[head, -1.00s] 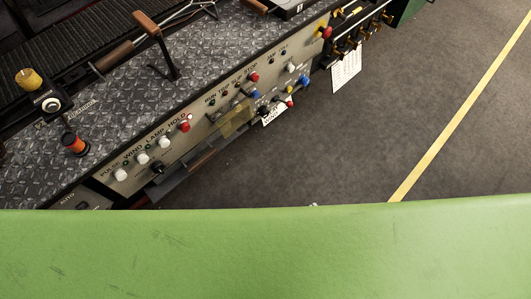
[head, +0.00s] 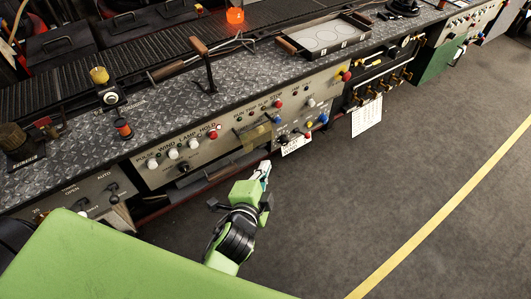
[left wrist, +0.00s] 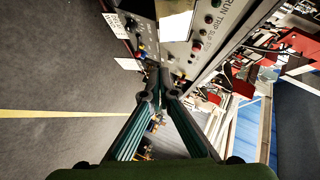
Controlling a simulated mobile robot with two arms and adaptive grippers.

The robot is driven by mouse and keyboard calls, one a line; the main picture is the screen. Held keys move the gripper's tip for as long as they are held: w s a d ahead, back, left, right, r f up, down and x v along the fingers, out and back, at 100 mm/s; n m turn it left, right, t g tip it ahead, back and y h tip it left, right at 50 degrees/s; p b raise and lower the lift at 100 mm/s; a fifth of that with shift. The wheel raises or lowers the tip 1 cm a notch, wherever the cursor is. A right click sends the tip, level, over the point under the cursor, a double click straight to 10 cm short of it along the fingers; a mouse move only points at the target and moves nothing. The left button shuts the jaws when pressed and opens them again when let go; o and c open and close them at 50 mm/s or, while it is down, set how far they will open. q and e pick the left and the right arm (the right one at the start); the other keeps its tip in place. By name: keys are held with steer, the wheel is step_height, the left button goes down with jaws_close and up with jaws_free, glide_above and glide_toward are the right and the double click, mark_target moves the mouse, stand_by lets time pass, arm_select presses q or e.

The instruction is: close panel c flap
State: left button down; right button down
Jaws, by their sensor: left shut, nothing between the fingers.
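The control panels run along the front of the bench in the head view. The panel lettered "WIND LAMP HOLD" (head: 150,175) has knobs and coloured buttons. A dark flap-like plate (head: 205,181) sticks out along its lower edge. A small yellowish see-through cover (head: 257,136) sits at its right part. I cannot read a "C" label, so I cannot tell which is the panel c flap. My left gripper (head: 265,168) is shut and empty, in front of and below the panels. In the left wrist view its fingertips (left wrist: 157,72) meet, close below the panel face (left wrist: 178,48).
A dark tread-plate bench top (head: 160,110) carries levers, knobs and a pale tray (head: 325,36). A white paper sheet (head: 367,117) hangs at the right near pipes and valves. The grey floor (head: 400,190) with a yellow line (head: 440,254) is clear.

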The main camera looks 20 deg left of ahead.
mark_target(259, 137)
arm_select(q)
steer(key=w+a+f, duration=0.3)
steer(key=w+f, duration=0.1)
steer(key=w, duration=0.4)
steer(key=shift+w, duration=0.25)
steer(key=shift+w+a+f, duration=0.15)
steer(key=shift+a+f, duration=0.1)
steer(key=shift+f, duration=0.3)
steer(key=shift+w+a+f, duration=0.35)
steer(key=shift+a+f, duration=0.1)
steer(key=shift+f, duration=0.15)
steer(key=shift+w+a+f, duration=0.3)
steer(key=shift+a+f, duration=0.1)
steer(key=shift+f, duration=0.15)
steer(key=shift+r, duration=0.1)
